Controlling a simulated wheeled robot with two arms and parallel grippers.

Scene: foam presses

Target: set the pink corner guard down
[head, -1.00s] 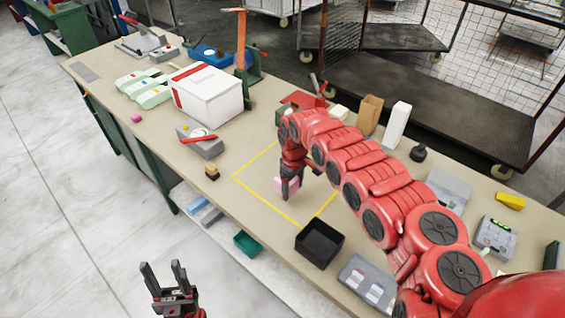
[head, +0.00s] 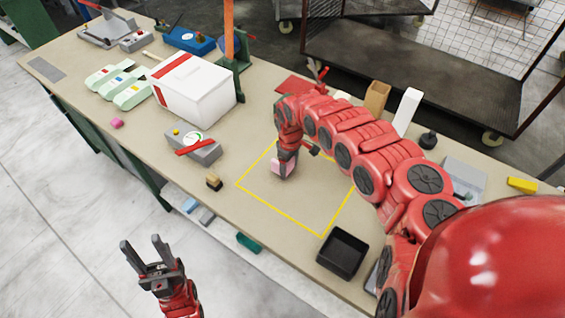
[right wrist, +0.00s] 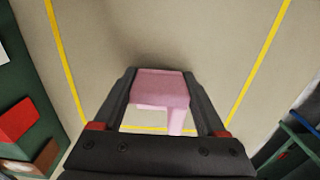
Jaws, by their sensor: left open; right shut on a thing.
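The pink corner guard (head: 279,167) is held in my right gripper (head: 283,174), over the back-left part of a yellow taped outline (head: 272,205) on the workbench. In the right wrist view the guard (right wrist: 160,88) sits between the two dark fingers, which are shut on it. One leg of it points toward the bottom of that picture. It is low over the bench, but I cannot tell whether it touches the surface. My left gripper (head: 141,242) is open and empty, off the bench's front edge above the floor.
A black tray (head: 342,253) stands at the outline's right corner. A small wood-and-black block (head: 214,184) and a grey device with a red handle (head: 195,147) lie to the left. A white box (head: 195,92) stands behind them. Inside the outline the bench looks clear.

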